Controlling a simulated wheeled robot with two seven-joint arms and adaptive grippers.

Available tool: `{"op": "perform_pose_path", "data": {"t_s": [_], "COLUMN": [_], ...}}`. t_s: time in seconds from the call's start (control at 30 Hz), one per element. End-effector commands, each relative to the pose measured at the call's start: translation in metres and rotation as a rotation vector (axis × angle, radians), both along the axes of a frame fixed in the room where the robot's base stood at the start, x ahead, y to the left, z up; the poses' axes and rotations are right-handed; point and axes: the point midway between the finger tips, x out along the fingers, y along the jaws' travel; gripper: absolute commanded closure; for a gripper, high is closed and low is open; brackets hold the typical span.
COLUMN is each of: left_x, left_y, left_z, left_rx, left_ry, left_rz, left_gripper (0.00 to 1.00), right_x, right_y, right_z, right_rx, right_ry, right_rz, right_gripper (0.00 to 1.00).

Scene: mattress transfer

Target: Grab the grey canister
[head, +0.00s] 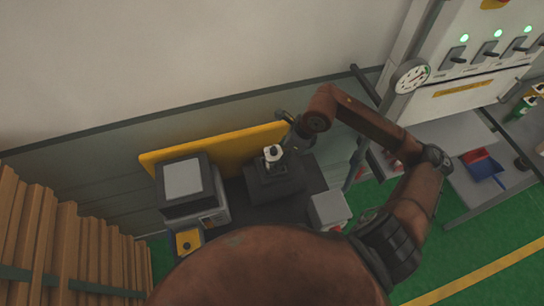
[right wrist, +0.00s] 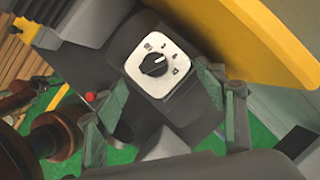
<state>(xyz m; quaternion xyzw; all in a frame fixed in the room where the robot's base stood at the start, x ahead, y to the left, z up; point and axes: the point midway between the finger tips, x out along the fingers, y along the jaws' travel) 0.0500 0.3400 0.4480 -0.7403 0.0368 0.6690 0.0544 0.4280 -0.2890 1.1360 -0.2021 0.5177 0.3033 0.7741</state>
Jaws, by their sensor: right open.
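I cannot make out a grey canister for certain in either view. My right gripper (head: 291,127) is in the middle of the head view, beside a dark grey machine (head: 275,185) with a white dial panel (head: 273,153). In the right wrist view, my right gripper (right wrist: 166,88) is open. Its two green-grey fingers stand apart on either side of the white panel (right wrist: 158,68) with its black knob. I see nothing held between them. I cannot tell whether the fingers touch the machine. My left gripper is not in view.
A yellow board (head: 235,145) stands behind the machines. A box with a pale grey top (head: 183,180) is at the left, and a light grey box (head: 328,209) at the right. Wooden slats (head: 50,235) fill the lower left. A blue dustpan (head: 484,168) lies on a shelf at right.

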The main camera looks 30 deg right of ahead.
Motion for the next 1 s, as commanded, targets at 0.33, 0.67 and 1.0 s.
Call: {"op": "perform_pose_path", "data": {"t_s": [0.33, 0.67, 1.0], "left_x": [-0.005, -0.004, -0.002], "left_y": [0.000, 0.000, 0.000], "left_z": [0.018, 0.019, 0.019], "left_rx": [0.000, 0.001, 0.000], "left_ry": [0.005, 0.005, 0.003], "left_rz": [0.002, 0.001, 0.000], "left_gripper": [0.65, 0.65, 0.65], "right_x": [0.017, 0.020, 0.020], "right_y": [0.013, 0.015, 0.015], "right_z": [-0.037, -0.049, -0.049], "right_rx": [0.002, -0.001, -0.001], "right_ry": [0.001, -0.001, -0.001], "right_rz": [0.000, 0.001, 0.001], "right_gripper": [0.36, 0.36, 0.56]}}
